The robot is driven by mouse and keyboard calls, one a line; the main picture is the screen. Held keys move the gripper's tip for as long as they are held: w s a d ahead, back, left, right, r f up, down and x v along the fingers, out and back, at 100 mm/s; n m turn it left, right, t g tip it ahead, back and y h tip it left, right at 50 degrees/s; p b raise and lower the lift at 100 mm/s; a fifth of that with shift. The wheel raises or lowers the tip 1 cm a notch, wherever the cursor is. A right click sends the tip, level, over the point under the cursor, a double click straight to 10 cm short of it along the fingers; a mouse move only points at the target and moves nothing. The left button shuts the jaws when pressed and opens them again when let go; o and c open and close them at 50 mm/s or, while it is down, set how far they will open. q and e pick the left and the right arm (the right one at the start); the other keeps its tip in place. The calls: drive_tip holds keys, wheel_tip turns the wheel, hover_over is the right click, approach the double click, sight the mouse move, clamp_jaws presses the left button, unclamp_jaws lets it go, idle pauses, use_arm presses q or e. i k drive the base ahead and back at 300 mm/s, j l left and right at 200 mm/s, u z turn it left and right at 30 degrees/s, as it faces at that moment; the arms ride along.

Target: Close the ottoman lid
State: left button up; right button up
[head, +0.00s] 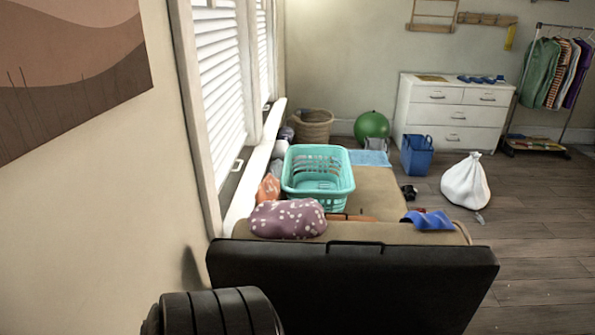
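A dark panel (345,288) with a black bar handle (355,245) along its top edge stands in the foreground at the lower middle. It looks like the ottoman lid, standing open and steeply tilted. A tan padded surface (376,190) stretches away behind it. The panel hides whatever is directly behind its lower part, so I cannot see the inside of the ottoman. Neither of my grippers is in view, and nothing in view touches the handle.
A teal laundry basket (318,189), a spotted purple cushion (288,219) and a blue cloth (427,220) are beyond the panel. The wall and window (217,85) are close on the left. A dark ribbed object (213,312) fills the lower left. Open wooden floor (535,235) is on the right.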

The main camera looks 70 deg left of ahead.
sight(333, 286)
drive_tip(key=u, duration=1.6)
drive_tip(key=l+u, duration=0.35)
drive_tip(key=l, duration=0.2)
drive_tip(key=l+u, duration=0.3)
drive_tip(key=l, duration=0.25)
drive_tip(key=i, duration=0.05)
